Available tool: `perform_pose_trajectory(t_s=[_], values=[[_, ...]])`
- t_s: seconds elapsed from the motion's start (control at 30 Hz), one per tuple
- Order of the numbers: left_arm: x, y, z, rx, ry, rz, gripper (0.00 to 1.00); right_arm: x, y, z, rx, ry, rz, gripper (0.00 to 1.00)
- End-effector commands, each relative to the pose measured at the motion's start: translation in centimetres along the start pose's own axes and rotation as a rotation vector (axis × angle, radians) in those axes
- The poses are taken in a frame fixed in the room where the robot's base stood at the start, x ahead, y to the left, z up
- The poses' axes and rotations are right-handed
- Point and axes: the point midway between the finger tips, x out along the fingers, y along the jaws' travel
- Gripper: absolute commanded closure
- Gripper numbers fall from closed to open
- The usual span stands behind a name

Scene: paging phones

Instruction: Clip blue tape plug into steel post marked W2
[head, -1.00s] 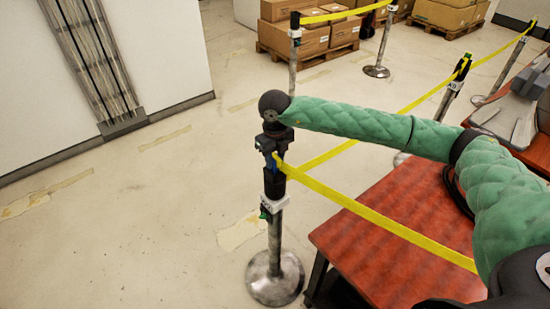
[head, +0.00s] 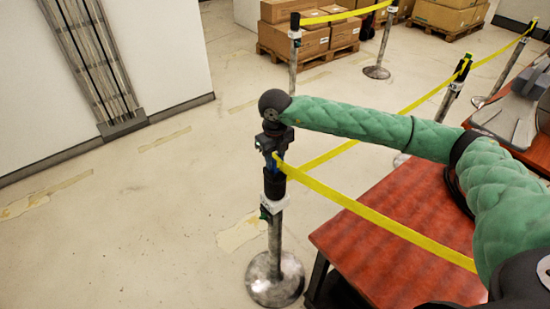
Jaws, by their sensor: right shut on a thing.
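My right gripper (head: 273,149) points down, shut on the blue tape plug (head: 280,158), which is mostly hidden by the fingers. A yellow tape (head: 375,214) runs from the plug toward the lower right. The plug is at the black head of a steel post (head: 274,238), directly below the gripper. Whether it is seated in the head or only touching it, I cannot tell. The post stands upright on a round base and has a white label collar (head: 274,203), whose text I cannot read. My left gripper is out of view.
A red-brown table (head: 400,262) stands right of the post, under my right arm. More yellow tape (head: 430,97) stretches to a labelled post (head: 451,98) behind. Other posts and boxes on pallets (head: 310,40) stand at the back. The floor to the left is clear.

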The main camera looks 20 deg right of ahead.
Motion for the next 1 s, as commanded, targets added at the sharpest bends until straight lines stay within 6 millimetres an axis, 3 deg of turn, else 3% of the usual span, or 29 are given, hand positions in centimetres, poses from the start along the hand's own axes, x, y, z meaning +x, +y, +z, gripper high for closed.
perform_pose_trajectory(t_s=[0.73, 0.77, 1.0], values=[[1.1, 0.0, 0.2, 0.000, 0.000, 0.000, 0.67, 1.2, 0.0, 0.0, 0.000, 0.000, 0.000, 0.92], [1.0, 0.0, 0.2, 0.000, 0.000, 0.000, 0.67, 1.1, 0.0, 0.0, 0.000, 0.000, 0.000, 0.63], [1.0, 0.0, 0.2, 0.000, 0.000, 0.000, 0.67, 1.1, 0.0, 0.0, 0.000, 0.000, 0.000, 0.60]])
